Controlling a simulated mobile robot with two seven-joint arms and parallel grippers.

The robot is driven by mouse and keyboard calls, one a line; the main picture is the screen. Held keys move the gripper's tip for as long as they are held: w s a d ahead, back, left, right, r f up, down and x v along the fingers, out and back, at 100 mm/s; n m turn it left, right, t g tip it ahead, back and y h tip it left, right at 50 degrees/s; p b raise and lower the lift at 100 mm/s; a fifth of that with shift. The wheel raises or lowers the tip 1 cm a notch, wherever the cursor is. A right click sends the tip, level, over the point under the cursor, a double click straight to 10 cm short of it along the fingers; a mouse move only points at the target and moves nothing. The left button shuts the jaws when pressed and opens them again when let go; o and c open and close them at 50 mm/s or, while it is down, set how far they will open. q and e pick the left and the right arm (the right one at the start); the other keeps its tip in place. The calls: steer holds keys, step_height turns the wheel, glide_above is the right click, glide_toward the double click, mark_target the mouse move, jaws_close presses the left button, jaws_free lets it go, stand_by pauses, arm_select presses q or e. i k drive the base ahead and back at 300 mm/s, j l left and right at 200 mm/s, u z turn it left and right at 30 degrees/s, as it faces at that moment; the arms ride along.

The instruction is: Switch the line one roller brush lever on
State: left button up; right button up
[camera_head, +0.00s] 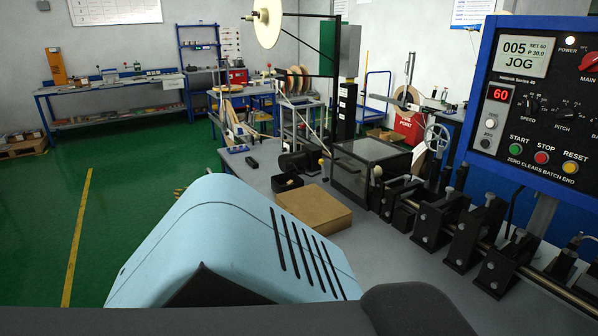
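I cannot tell for certain which part is the line one roller brush lever. A short upright lever with a cream knob (377,172) stands at the front right corner of a dark box with a glassy top (369,150). A smaller yellow knob (321,162) shows at the box's left side. Several black clamp-like blocks (432,217) stand in a row along a metal bar to the right. Any labels there are too small to read. Neither of my grippers is in view.
A cardboard-brown block (315,207) lies on the grey bench (375,260). A blue-framed control panel (540,110) reading JOG, with START, STOP and RESET buttons, stands at right. A large light blue vented casing fills the lower foreground. A reel (267,22) hangs behind the bench.

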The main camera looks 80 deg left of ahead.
mark_target(323, 170)
steer(key=u, duration=2.45)
steer(key=i+j+z, duration=0.15)
steer(key=z, duration=0.25)
steer(key=i+j+z, duration=0.1)
steer(key=j+z, duration=0.35)
steer(key=i+j+z, duration=0.15)
steer(key=j, duration=0.25)
steer(key=j+z, duration=0.1)
steer(key=j, duration=0.35)
steer(key=i+j, duration=0.15)
steer(key=j, duration=0.8)
steer(key=i+j+z, duration=0.15)
steer(key=j, duration=1.7)
steer(key=i+z, duration=0.05)
